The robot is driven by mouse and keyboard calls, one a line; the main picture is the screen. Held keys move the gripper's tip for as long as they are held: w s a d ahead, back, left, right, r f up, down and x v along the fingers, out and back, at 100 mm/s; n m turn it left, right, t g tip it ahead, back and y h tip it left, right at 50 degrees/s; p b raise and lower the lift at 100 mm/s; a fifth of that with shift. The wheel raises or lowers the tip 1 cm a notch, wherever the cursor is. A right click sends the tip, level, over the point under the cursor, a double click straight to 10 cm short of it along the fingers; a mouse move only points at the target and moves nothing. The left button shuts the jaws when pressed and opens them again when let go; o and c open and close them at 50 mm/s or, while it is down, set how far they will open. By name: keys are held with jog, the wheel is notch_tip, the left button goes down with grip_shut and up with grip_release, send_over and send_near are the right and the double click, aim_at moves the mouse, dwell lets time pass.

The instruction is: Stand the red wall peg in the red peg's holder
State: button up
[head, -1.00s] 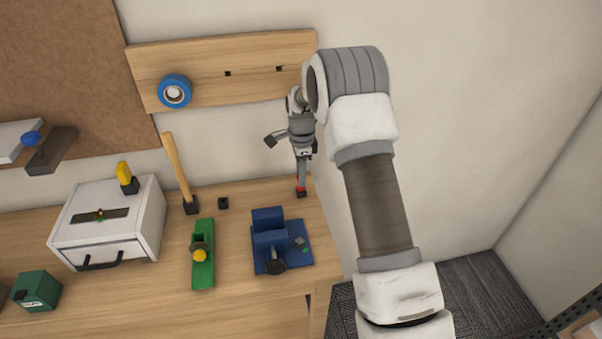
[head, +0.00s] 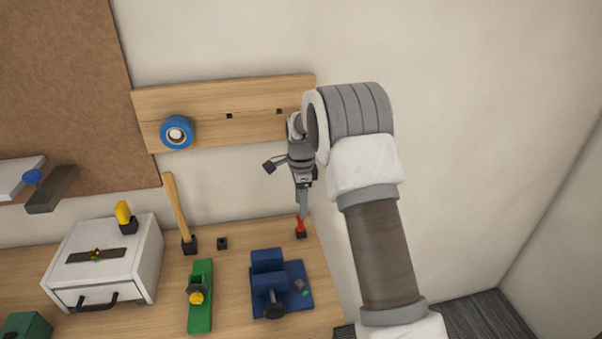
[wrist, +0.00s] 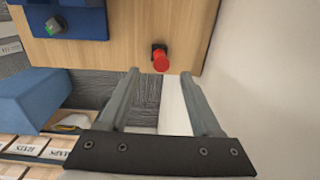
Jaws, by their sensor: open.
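The red wall peg (head: 301,224) stands upright in a small black holder (head: 301,235) near the right end of the wooden bench. In the wrist view the red peg (wrist: 160,62) is seen from above, its round end toward me, with the black holder (wrist: 158,47) behind it. My gripper (head: 302,208) is above the peg, pointing down. In the wrist view the fingers of my gripper (wrist: 160,73) are spread, with the peg just past the gap between their tips. The fingers do not seem to touch it.
A blue vise (head: 268,280) stands left of the peg, with a green plane (head: 200,297) further left. A small empty black holder (head: 222,243) and a wooden handle (head: 178,210) are behind. A wooden wall rail (head: 250,99) carries blue tape (head: 177,132). The bench's right edge is close.

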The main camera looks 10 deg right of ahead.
jog(key=s+r+n+t, duration=0.1)
jog(key=s+r+n, duration=0.15)
jog(key=r, duration=0.75)
jog(key=s+r+n, duration=0.1)
jog(key=s+r, duration=0.3)
jog(key=r, duration=0.6)
jog(key=s+r+n+t, duration=0.25)
jog(key=s+n, duration=0.25)
jog(key=s, duration=0.5)
jog(key=s+r+n+t, duration=0.1)
jog(key=s+r+n, duration=0.25)
jog(key=s, duration=0.65)
jog(key=s+f+n, duration=0.4)
jog(key=s+n, duration=0.2)
jog(key=s, duration=0.3)
jog(key=shift+s+f+t, duration=0.15)
jog(key=shift+s+t, duration=0.25)
jog(key=shift+t, duration=0.05)
